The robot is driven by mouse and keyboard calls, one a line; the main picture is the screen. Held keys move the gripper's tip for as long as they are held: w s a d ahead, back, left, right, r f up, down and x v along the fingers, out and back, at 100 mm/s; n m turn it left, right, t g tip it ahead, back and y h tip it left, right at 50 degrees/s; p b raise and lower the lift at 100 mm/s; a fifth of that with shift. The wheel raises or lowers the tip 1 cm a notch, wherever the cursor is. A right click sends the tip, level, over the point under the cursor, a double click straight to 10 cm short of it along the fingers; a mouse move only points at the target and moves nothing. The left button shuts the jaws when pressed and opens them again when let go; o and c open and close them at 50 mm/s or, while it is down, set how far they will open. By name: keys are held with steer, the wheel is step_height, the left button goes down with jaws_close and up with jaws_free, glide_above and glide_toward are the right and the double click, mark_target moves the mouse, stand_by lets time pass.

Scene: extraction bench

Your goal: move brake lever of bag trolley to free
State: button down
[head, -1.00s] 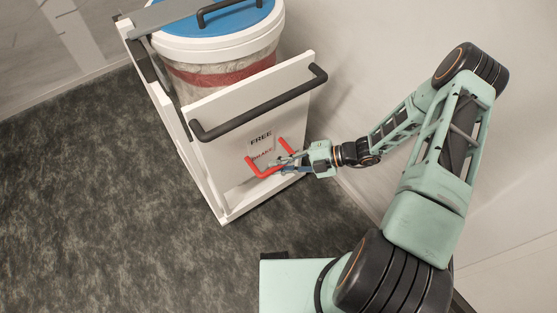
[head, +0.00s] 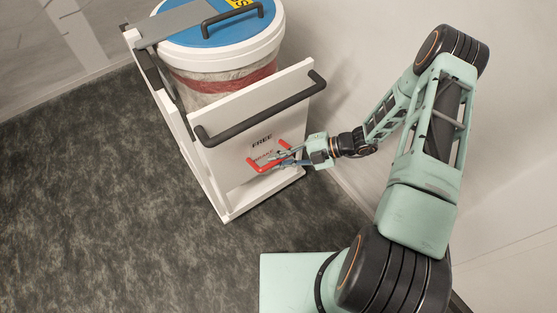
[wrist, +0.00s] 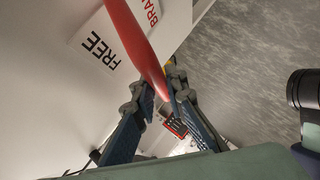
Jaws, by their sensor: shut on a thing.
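The bag trolley is a white frame with an upright end panel (head: 225,150) and a black push handle (head: 240,127). In the wrist view the red lever (wrist: 138,42) runs down between my fingertips (wrist: 158,84). The exact contact is partly hidden by the fingers.
A white bucket (head: 200,62) with a blue lid (head: 190,32) stands in the trolley behind the panel. A pale wall (head: 350,60) is close on the right. Dark carpet (head: 90,210) is clear to the left and in front.

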steer(key=shift+w+r, duration=0.2)
steer(key=shift+w, duration=0.05)
steer(key=c, duration=2)
jaws_free()
steer(key=shift+o, duration=0.3)
steer(key=shift+s+f, duration=0.1)
steer(key=shift+d, duration=0.1)
steer(key=v, duration=1.1)
steer(key=shift+d+r, duration=0.25)
steer(key=shift+d, duration=0.05)
